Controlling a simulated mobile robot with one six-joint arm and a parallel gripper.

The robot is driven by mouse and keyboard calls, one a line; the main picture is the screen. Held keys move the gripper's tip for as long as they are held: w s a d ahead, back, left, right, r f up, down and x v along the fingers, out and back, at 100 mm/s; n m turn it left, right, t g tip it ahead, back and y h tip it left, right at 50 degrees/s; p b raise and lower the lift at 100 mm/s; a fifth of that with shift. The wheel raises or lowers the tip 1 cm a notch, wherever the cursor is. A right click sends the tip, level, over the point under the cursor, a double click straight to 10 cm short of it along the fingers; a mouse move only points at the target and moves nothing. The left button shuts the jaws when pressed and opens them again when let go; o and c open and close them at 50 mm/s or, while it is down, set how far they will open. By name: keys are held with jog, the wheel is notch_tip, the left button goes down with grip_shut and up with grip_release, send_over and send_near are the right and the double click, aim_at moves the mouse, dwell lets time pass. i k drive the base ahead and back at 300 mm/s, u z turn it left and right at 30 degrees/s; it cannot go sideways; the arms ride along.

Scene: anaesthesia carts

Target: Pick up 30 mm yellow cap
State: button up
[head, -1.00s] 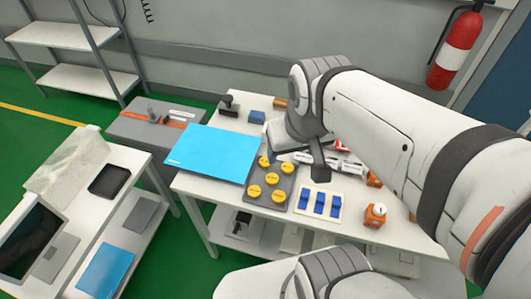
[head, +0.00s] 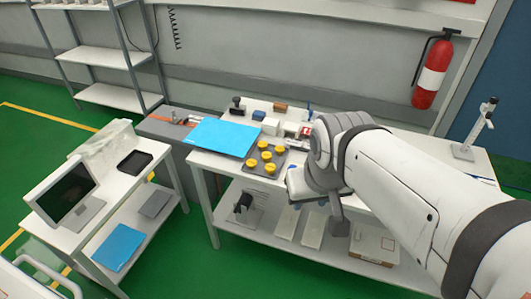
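Several yellow caps (head: 266,155) sit on a dark grey tray (head: 250,173) on the white cart (head: 215,168). They look alike at this size, and I cannot tell which is the 30 mm one. My gripper (head: 338,218) is at the end of the white arm, pointing down, to the right of the tray and apart from the caps. Its fingers show as one dark grey shape, so I cannot tell open from shut. The arm hides the right part of the cart top.
A blue sheet (head: 224,137) lies left of the tray. A blue block (head: 258,115), a black stamp-like object (head: 237,107) and white boxes (head: 271,126) stand behind. Boxes (head: 374,243) lie on the lower shelf. A side cart (head: 110,190) holds a monitor (head: 68,190).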

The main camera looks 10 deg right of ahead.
aim_at(267, 156)
jog(key=z, duration=0.1)
jog(key=k, duration=0.2)
jog(key=u, duration=0.9)
jog(key=i, duration=1.65)
jog(key=z, duration=2.25)
jog(key=i, duration=0.6)
jog(key=z, duration=0.15)
jog(key=k, duration=0.6)
